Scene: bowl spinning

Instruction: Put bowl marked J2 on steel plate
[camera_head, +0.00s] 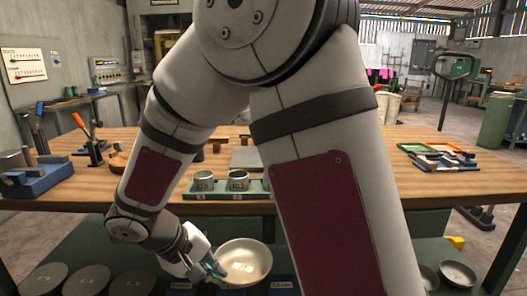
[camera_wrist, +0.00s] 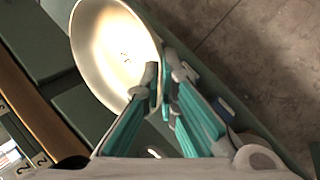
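A pale metal bowl (camera_head: 246,258) with a small mark on its inside, too small to read surely, is low in front of the workbench. It also shows in the wrist view (camera_wrist: 108,45), tilted in the picture. My gripper (camera_head: 216,268) is at the bowl's left rim. In the wrist view its teal fingers (camera_wrist: 162,80) are closed together with the rim between them. A flat grey plate (camera_head: 245,158), perhaps the steel plate, lies on the bench top and is partly hidden by my arm.
A green tray (camera_head: 262,190) with labelled metal cups is at the bench's front edge (camera_head: 90,206). Several dark round pieces (camera_head: 85,280) are at lower left. Other bowls (camera_head: 458,273) sit at lower right. A blue vise-like block (camera_head: 35,178) is on the left.

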